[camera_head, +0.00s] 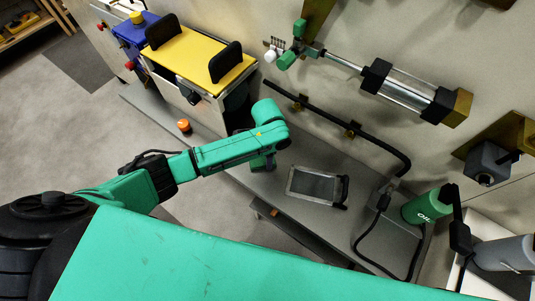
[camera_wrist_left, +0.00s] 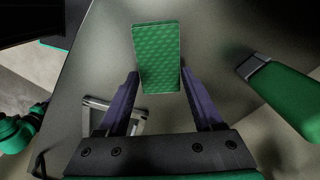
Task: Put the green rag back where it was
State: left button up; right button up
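The green rag (camera_wrist_left: 157,50) is a folded, patterned block in the left wrist view. It sits between the two purple fingers of my left gripper (camera_wrist_left: 159,76), and its two sides meet their inner faces. My left gripper appears shut on it. In the head view my left gripper (camera_head: 264,163) hangs over the grey bench, left of the tablet; the arm above it largely hides what it holds. I cannot tell whether the rag touches the bench. My right gripper is not in view.
A framed tablet (camera_head: 316,186) lies on the grey bench (camera_head: 262,185). A green oil bottle (camera_head: 426,206) stands to the right, near a black cable. A yellow-topped unit (camera_head: 197,55) is at the upper left, with an orange knob (camera_head: 184,126) below it. A black hose (camera_head: 330,121) runs along the wall.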

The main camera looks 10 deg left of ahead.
pick_arm(q)
jog(key=o, duration=0.4)
notch_tip(320, 180, up, 12)
jog(key=shift+r+b, duration=0.1)
jog(key=shift+b, duration=0.25)
